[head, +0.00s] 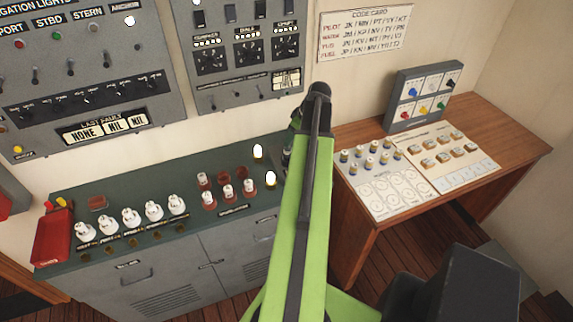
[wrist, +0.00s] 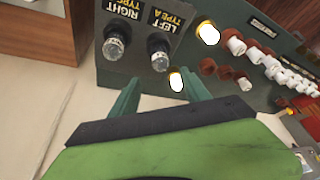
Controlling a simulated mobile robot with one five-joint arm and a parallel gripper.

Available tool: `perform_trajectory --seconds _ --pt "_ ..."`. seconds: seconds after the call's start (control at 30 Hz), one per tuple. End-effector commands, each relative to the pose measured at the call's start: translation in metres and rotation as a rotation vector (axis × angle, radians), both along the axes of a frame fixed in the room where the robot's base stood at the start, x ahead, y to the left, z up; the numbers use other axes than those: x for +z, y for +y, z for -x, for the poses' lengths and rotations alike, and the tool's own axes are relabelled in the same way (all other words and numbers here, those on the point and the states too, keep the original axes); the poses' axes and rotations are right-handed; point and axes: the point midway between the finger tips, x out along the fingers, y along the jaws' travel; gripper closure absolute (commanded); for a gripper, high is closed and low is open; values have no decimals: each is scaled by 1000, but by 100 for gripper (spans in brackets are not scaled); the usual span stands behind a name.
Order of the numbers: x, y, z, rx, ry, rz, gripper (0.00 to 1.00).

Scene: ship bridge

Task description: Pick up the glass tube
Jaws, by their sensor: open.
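Two small clear glass-like pieces sit in dark round sockets on the green-grey panel in the wrist view. I cannot tell which is the glass tube named. My gripper (wrist: 161,88) is open, its two green fingers apart with nothing held between them. It points toward the panel, with the LEFT piece roughly ahead of the gap between the fingers. In the head view my arm hides the gripper and both glass pieces.
Two lit white lamps (head: 258,151) stand on the console (head: 190,240), beside rows of white and red-based fuses (head: 228,191). A red tray (head: 52,237) is at its left end. A wooden desk (head: 500,130) with a small panel (head: 425,95) stands right. Upright switch panels line the wall.

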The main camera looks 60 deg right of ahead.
Motion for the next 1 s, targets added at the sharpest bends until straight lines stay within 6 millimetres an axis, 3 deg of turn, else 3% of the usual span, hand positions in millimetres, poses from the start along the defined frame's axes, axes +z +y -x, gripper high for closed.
perform_trajectory --seconds 0.03,0.37,0.63,0.9,1.0 --pt "-20 -1 -4 1 0 0 45" --pt "-31 0 -12 1 0 -1 45" --pt "-74 1 -26 1 1 -1 45" --pt "-74 2 -30 1 1 -1 45" --pt "-74 2 -29 1 1 -1 57"
